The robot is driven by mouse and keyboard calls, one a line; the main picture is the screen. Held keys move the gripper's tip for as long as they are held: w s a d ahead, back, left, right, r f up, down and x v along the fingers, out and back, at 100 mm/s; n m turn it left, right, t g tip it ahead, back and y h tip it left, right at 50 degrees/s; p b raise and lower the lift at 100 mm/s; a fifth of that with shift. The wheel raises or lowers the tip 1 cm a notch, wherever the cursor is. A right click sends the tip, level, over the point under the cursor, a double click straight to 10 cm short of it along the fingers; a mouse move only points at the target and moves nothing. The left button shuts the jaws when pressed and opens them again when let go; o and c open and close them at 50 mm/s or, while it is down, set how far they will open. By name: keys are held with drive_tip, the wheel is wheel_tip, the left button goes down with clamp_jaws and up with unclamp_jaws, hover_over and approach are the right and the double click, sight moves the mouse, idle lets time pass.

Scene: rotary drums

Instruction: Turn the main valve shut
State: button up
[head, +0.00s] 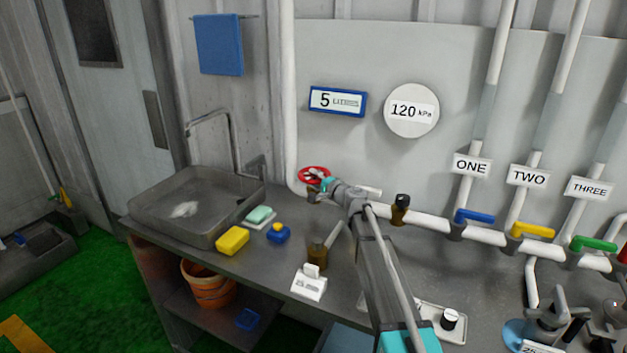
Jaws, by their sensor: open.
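A red round handwheel (314,173), which looks like the main valve, sits on the white pipe at the back of the counter, just right of the sink. My gripper (318,186) is at the wheel's front right edge and overlaps it in the view. It is open. I cannot tell whether the fingers touch the rim, and my gripper hides part of the wheel. My arm reaches in from the lower right.
Along the pipe to the right are a dark brown fitting (400,209) and blue (474,215), yellow (532,230) and green (593,243) lever handles. A yellow sponge (233,240), blue object (278,234) and label stand (309,283) are on the counter. A gauge (411,110) reads 120 kPa.

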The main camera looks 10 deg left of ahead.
clamp_jaws()
idle(0.3)
